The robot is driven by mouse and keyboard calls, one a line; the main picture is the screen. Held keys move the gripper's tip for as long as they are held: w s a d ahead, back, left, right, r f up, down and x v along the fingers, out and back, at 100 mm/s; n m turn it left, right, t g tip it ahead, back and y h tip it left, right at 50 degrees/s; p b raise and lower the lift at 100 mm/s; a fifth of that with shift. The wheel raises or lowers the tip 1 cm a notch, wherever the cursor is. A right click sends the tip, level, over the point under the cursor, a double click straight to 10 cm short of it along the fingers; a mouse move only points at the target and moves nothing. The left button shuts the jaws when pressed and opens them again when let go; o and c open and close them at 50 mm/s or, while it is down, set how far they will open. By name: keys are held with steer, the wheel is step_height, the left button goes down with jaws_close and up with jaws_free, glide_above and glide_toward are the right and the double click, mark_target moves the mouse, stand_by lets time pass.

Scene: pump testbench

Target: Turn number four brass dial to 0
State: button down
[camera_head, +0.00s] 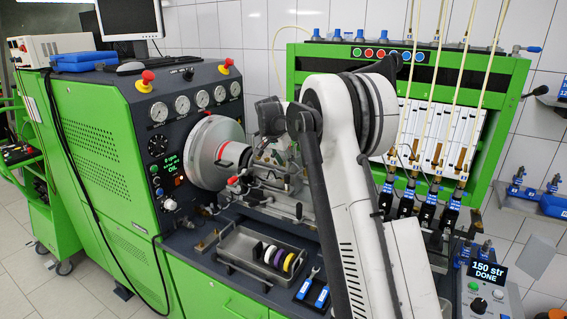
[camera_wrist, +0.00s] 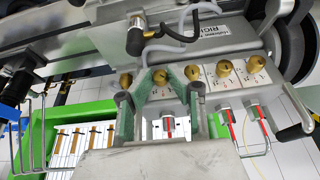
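Several brass dials sit in a row on a pale panel in the wrist view, each above a small white scale. The numbers are too small to read, so I cannot tell from them which is number four. My gripper (camera_wrist: 164,79) is open, its green-padded fingers pointing at the row. The second brass dial from the left (camera_wrist: 160,76) shows between the fingertips; contact cannot be made out. The leftmost dial (camera_wrist: 126,80) is just outside the left finger. The middle dial (camera_wrist: 193,72) is by the right finger. In the head view my arm hides the dials and gripper.
A black fitting with a hose (camera_wrist: 135,38) stands just above the dials. A metal lever (camera_wrist: 297,131) juts out at the right.

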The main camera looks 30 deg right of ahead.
steer(key=t+y+b, duration=0.1)
steer(key=b, duration=0.1)
steer(key=m+t+y+b, duration=0.1)
steer(key=t+b, duration=0.1)
steer(key=s+t+y+b, duration=0.1)
steer(key=t+b, duration=0.1)
steer(key=b, duration=0.1)
steer(key=shift+d+f, duration=0.35)
steer(key=shift+m+t+y+b, duration=0.4)
steer(key=shift+t+y+b, duration=0.3)
steer(key=shift+t+b, duration=0.3)
steer(key=shift+r, duration=0.1)
steer(key=c, duration=2)
jaws_free()
steer(key=shift+o, duration=0.2)
steer(key=shift+s+r, duration=0.1)
steer(key=shift+s, duration=0.05)
